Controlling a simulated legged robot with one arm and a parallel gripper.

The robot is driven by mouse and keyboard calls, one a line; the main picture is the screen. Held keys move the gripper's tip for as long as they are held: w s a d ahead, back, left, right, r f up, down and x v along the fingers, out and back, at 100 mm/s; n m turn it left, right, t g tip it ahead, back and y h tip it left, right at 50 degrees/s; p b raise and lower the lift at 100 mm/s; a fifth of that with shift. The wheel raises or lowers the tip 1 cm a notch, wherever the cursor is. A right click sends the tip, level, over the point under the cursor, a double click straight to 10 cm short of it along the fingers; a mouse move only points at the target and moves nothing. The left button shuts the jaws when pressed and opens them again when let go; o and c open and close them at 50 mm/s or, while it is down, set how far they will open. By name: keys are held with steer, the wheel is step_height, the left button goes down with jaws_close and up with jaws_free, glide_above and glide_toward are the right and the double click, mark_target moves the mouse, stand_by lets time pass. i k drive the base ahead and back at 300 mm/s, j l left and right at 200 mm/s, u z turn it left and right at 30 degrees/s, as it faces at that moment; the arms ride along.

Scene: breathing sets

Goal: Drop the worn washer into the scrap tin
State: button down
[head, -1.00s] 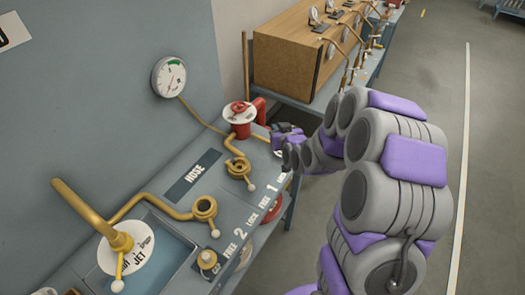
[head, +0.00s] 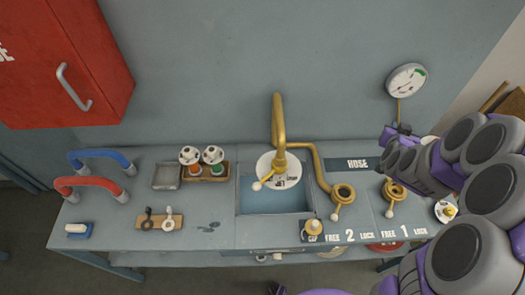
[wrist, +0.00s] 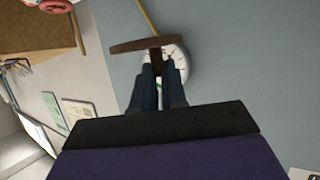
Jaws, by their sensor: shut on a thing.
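My gripper (head: 389,136) is in the air over the right part of the bench, in front of the wall gauge. In the wrist view, its dark fingers (wrist: 158,82) are shut on a thin brown curved piece, seen nearly edge-on, which looks like the worn washer (wrist: 130,45). In the head view the washer is too small or hidden to make out. A shallow grey open tin (head: 167,176), likely the scrap tin, sits on the bench left of the sink, far to the left of my gripper.
The bench (head: 105,225) holds a sink (head: 272,200) with a tall brass spout (head: 279,125), brass hose fittings (head: 343,192), a block with two bottles (head: 205,172), a small wooden board (head: 160,221) and blue and red pipe handles (head: 100,160). A red cabinet (head: 65,60) hangs upper left.

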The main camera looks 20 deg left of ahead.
mark_target(170, 176)
steer(key=u, duration=1.7)
